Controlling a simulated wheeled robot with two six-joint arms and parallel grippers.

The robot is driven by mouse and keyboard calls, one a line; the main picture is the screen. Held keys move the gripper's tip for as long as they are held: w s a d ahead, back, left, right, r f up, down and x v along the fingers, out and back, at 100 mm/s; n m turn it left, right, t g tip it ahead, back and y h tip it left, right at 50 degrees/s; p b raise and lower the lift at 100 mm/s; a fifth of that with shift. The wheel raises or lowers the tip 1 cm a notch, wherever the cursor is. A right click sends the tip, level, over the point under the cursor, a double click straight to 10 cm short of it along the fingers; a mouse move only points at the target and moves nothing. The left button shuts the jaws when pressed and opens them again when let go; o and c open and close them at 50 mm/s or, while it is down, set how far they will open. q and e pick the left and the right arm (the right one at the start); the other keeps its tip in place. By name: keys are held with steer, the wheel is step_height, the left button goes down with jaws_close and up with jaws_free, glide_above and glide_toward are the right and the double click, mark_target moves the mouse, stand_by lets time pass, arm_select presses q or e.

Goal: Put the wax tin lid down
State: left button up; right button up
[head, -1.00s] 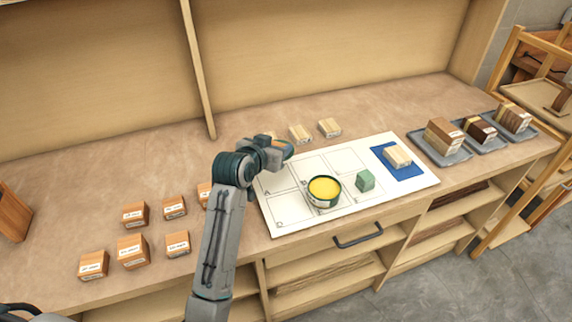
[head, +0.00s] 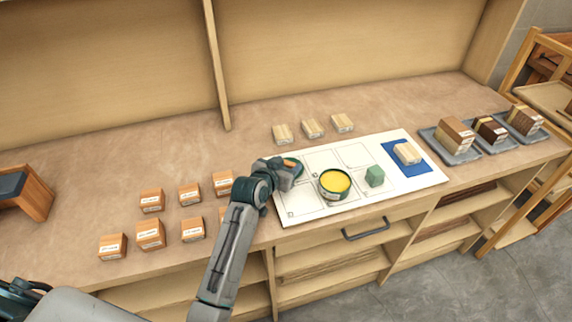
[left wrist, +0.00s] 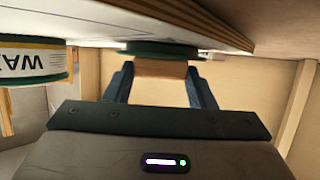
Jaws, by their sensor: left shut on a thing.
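The wax tin lid (head: 292,165) is a dark green disc at the left end of the white mat (head: 330,212), mostly hidden by my left gripper (head: 287,174) in the head view. In the left wrist view, which looks upside down, my left gripper (left wrist: 162,72) is shut on the lid's wooden knob (left wrist: 160,69). The green lid (left wrist: 160,49) is flat against the mat or just off it; I cannot tell which. The open wax tin (head: 334,184), with yellow wax, stands right of the lid; its label shows in the left wrist view (left wrist: 30,64).
Several labelled wooden blocks (head: 150,234) stand at left, pale blocks (head: 312,128) behind. Grey trays (head: 461,156) with wood stacks are at right.

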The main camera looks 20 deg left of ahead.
arm_select(q)
steer(key=o, duration=0.7)
steer(key=shift+f, duration=0.1)
steer(key=shift+c, duration=0.2)
steer(key=o, duration=0.3)
arm_select(e)
steer(key=shift+s+d, duration=0.1)
steer(key=shift+s, duration=0.8)
steer(key=shift+w, duration=0.1)
arm_select(q)
steer(key=shift+r, duration=0.2)
steer(key=shift+s+a, duration=0.1)
steer(key=shift+s, duration=0.25)
steer(key=b+v, duration=0.2)
steer(key=v, duration=0.8)
steer(key=shift+s+r, duration=0.1)
steer(key=shift+r, duration=0.05)
steer(key=shift+s+r, duration=0.3)
steer(key=shift+s, duration=0.15)
arm_select(e)
steer(key=shift+w+a+f, duration=0.1)
steer(key=shift+w+f, duration=0.05)
steer(key=shift+f, duration=0.4)
steer(key=shift+w+a+f, duration=0.1)
steer(key=shift+w+f, duration=0.05)
steer(key=shift+f, duration=0.35)
